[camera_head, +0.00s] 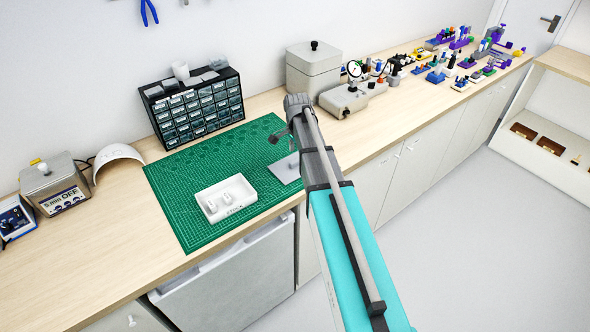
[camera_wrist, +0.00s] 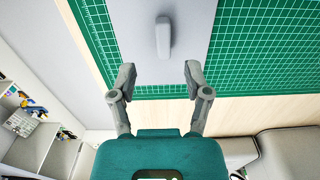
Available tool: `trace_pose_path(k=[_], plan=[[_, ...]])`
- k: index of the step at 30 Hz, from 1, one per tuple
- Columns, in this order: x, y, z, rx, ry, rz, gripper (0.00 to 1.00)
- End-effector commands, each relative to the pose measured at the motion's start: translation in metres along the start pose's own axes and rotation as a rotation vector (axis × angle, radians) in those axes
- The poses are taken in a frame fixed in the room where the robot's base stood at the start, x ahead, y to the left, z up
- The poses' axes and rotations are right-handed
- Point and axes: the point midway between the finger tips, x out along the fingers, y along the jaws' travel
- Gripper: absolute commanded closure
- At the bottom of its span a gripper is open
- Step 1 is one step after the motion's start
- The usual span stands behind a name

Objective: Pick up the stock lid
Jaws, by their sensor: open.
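The stock lid appears to be a flat grey plate (camera_wrist: 190,42) with a raised bar handle (camera_wrist: 163,38), lying on the green cutting mat. In the head view the lid (camera_head: 287,169) is beside my arm, partly hidden by it. My gripper (camera_wrist: 158,80) is open and empty, with its fingertips apart from the handle. The handle shows beyond the gap between the fingers. In the head view the gripper is mostly hidden behind my arm.
A white tray (camera_head: 207,207) with small parts sits on the cutting mat (camera_head: 180,205). A dark drawer cabinet (camera_head: 163,135) stands behind it. A grey knobbed box (camera_head: 313,83) and a dial gauge stand (camera_head: 343,103) are to the right. Mat around the tray is free.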

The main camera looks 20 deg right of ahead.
Motion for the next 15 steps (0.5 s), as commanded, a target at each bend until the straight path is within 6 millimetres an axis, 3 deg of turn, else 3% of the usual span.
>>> trace_pose_path(k=[15], plan=[[0.0037,-0.0003,0.0003,0.000,0.000,0.000,0.37]])
